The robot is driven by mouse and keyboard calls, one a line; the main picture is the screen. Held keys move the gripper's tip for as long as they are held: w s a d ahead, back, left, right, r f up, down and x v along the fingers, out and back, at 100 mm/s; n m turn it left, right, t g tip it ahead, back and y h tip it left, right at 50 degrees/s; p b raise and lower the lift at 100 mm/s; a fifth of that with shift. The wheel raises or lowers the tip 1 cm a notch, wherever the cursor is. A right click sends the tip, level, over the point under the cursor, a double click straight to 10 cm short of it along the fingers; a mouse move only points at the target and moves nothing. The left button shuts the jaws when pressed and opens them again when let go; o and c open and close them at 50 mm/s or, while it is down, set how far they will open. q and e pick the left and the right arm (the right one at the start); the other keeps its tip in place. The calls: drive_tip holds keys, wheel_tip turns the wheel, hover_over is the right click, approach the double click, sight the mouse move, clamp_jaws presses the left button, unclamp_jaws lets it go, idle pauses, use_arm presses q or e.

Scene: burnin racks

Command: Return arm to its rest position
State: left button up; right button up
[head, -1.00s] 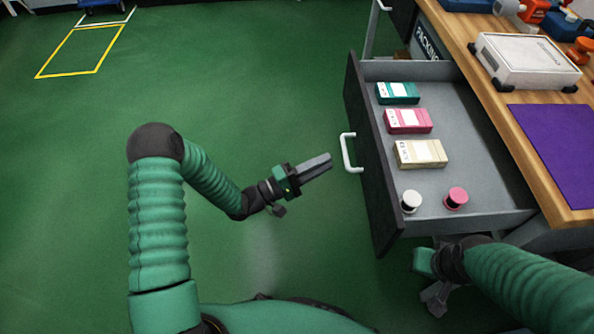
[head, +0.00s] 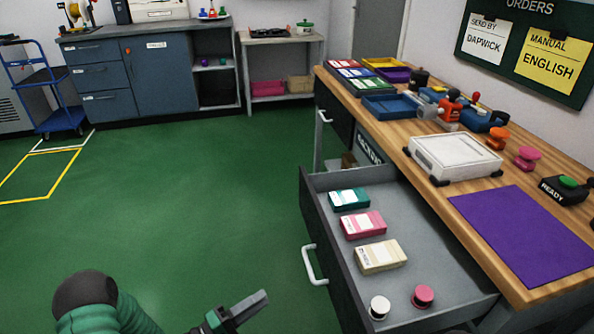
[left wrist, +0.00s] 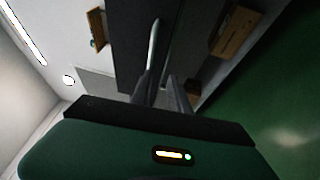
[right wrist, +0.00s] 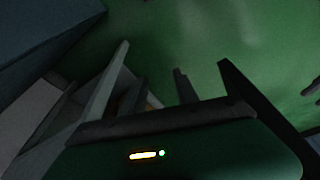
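My left gripper (head: 250,305) is at the bottom edge of the head view, over the green floor, left of the open drawer (head: 465,312) and apart from its white handle (head: 310,265). Its two fingers lie close together with nothing seen between them; whether they meet is unclear. In the left wrist view its fingers (left wrist: 159,85) point toward a dark panel with a pale bar. My right arm and gripper are out of the head view. In the right wrist view the right gripper's fingers (right wrist: 158,82) stand apart, with no held object visible.
The drawer holds a teal box (head: 349,199), a pink box (head: 363,224), a beige box (head: 378,256), a white spool (head: 379,307) and a pink spool (head: 423,296). The wooden bench (head: 430,190) bears a white device (head: 455,158) and a purple mat (head: 525,235). Open green floor (head: 220,190) lies left.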

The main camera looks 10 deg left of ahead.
use_arm(q)
drive_tip(key=w+a+m+g+y, duration=0.2)
drive_tip(key=a+m+g+y, duration=0.35)
drive_tip(key=y, duration=0.65)
drive_tip(key=s+d+r+m+g+y+p, duration=0.1)
drive_tip(key=s+r+m+g, duration=0.15)
drive_tip(key=s, duration=0.65)
drive_tip(key=s+d+r+m+g+y+p, duration=0.1)
drive_tip(key=s+r+g, duration=0.2)
drive_tip(key=s, duration=0.5)
drive_tip(key=w+p+v, duration=0.3)
drive_tip(key=p+v, duration=1.1)
drive_tip(key=w+r+p+v, duration=0.1)
drive_tip(key=w+p+v, duration=0.2)
drive_tip(key=p+v, duration=1.1)
drive_tip(key=shift+a+r+p, duration=0.2)
drive_tip(key=shift+r+p, duration=0.05)
drive_tip(key=shift+p, duration=0.05)
